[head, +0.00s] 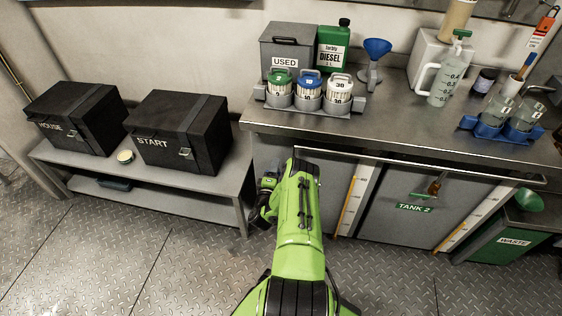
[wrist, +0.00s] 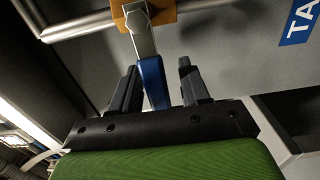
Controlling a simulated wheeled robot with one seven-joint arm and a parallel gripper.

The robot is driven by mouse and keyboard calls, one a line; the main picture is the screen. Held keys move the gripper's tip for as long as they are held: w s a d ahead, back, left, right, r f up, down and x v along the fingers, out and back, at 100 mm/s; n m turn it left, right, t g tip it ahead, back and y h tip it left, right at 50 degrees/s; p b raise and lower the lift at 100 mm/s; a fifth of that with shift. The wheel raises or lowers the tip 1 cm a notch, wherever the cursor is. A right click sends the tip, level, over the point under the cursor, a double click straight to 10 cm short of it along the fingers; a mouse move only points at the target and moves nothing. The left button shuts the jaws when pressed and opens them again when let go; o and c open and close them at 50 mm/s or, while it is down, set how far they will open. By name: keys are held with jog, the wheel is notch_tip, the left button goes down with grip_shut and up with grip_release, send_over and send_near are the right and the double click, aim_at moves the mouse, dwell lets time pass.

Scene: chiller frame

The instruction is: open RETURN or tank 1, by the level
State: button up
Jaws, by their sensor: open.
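In the wrist view my gripper (wrist: 158,78) is open, its two dark fingers on either side of a blue valve lever (wrist: 153,80). I cannot tell whether either finger touches it. The lever hangs from a metal valve on an orange plate (wrist: 158,12). A blue label (wrist: 302,22) reading "TA" is cut off at the upper right. In the head view my green arm hides this lever and most of that panel. A pale level strip (head: 357,200) with an orange edge stands right of my arm; its level is unreadable. No RETURN label shows.
A rail (head: 430,165) runs along the bench front. The bench (head: 400,130) holds bottles and jugs. A low shelf (head: 215,180) with black boxes stands left; a green WASTE bin (head: 500,245) stands right.

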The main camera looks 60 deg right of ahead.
grip_shut()
dwell(0.3)
